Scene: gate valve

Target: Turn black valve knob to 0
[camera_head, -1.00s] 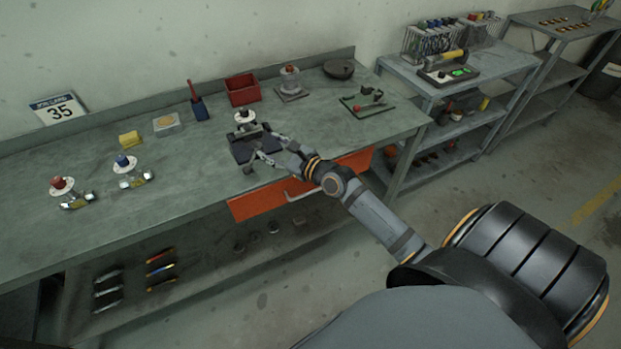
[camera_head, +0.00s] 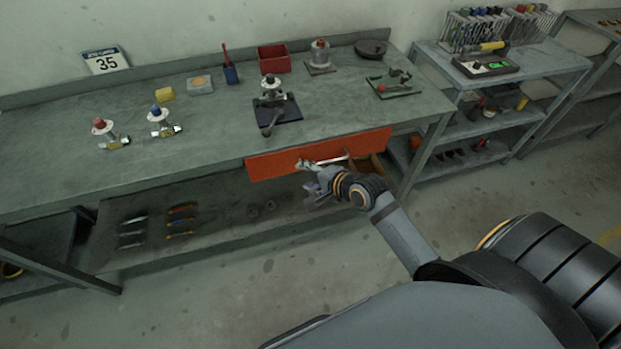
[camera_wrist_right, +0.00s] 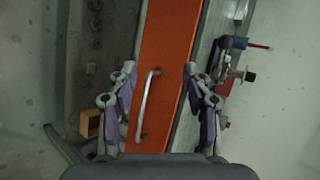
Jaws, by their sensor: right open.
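The valve with the black knob (camera_head: 270,80) stands on a dark mat (camera_head: 288,108) on the workbench, with a pale disc below the knob. The knob's setting is too small to read. My right gripper (camera_head: 316,186) is open and empty, low in front of the orange drawer front (camera_head: 270,160), below the bench top and away from the valve. In the right wrist view, the drawer handle (camera_wrist_right: 147,104) appears between the spread fingers of this gripper (camera_wrist_right: 160,75). The valve and its dark knob (camera_wrist_right: 250,76) show at the right there. My left gripper is not in view.
A sign reading 35 (camera_head: 105,61) leans at the wall. The bench edge lies between gripper and valve.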

